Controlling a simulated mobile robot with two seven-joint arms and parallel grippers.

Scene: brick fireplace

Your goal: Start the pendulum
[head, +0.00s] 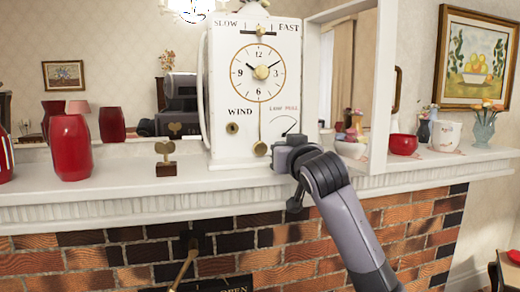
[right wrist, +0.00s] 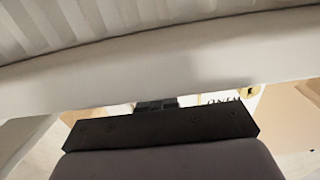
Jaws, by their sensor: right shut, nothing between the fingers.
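A white mantel clock (head: 255,60) stands on the mantel with its dial near ten past ten. Its thin pendulum hangs down the front of the case, and the round brass bob (head: 260,149) is at the lower end. My right gripper (head: 274,158) is shut and empty at the clock's foot, just right of the bob. Whether it touches the bob I cannot tell. In the right wrist view the gripper (right wrist: 157,104) is mostly hidden behind its own dark mount, with part of the clock's lettering (right wrist: 222,99) beyond. My left gripper is not in view.
A brass winding key (head: 172,150) on a small dark block stands left of the clock. A red vase (head: 70,148) is farther left. A red bowl (head: 403,144) and white pot (head: 446,136) stand at right. The mantel shelf (head: 120,190) is clear in front; a mirror is behind.

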